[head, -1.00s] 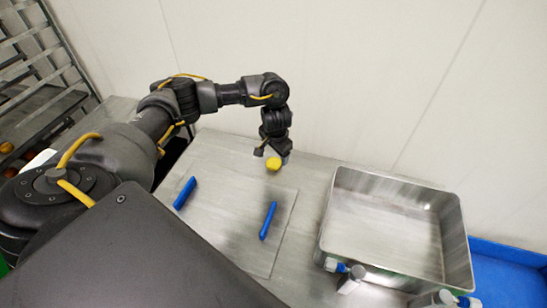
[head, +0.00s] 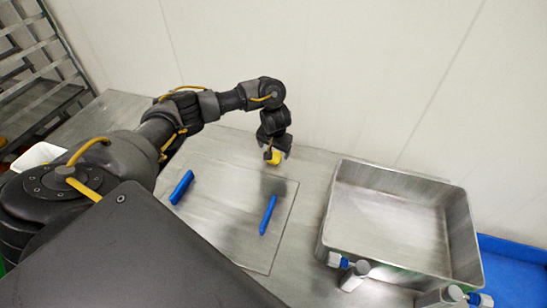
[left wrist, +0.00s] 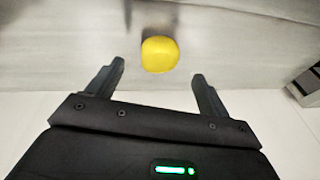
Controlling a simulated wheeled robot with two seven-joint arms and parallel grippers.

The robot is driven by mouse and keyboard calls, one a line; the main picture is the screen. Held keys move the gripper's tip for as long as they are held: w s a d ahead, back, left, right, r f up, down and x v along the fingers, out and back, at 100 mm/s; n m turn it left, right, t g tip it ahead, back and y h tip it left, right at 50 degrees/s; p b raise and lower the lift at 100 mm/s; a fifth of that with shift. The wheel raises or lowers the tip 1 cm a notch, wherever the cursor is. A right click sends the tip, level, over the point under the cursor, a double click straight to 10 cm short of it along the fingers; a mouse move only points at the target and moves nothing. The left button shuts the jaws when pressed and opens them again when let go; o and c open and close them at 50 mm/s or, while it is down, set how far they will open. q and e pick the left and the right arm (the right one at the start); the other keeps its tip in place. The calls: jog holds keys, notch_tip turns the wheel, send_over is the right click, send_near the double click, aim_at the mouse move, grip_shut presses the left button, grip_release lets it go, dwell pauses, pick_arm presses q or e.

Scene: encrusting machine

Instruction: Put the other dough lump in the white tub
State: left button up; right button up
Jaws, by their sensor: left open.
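The yellow dough lump (head: 276,157) sits on the metal table near its back edge, partly covered by my left gripper (head: 277,154) in the head view. In the left wrist view the lump (left wrist: 160,54) shows at the fingertips, in line with the gap between them. My left gripper (left wrist: 158,70) is open and points down at the lump; I cannot tell whether it touches it. A white tub (head: 38,155) shows at the far left, mostly hidden behind my left arm. My right gripper is not in view.
Two blue bars (head: 181,187) (head: 267,215) lie on a thin square plate (head: 225,205) on the table. A deep, empty metal tray (head: 330,215) stands to the right. A metal rack (head: 50,60) is at the left, and a pale wall closes off the back.

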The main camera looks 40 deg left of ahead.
aim_at(274, 154)
pick_arm(q)
jog(key=shift+f, duration=0.3)
jog(key=b+x, duration=0.1)
jog(key=x, duration=0.3)
jog(key=shift+w+a+f, duration=0.1)
jog(key=shift+w+f, duration=0.05)
jog(key=shift+f, duration=0.1)
jog(key=c, duration=1.2)
jog(key=shift+r, duration=0.55)
notch_tip(274, 154, up, 2)
jog(key=shift+r, duration=0.15)
jog(key=s+d+r+p, duration=0.8)
jog(key=s+r+p, duration=0.1)
jog(key=s+r, duration=0.1)
jog(key=shift+s, duration=0.85)
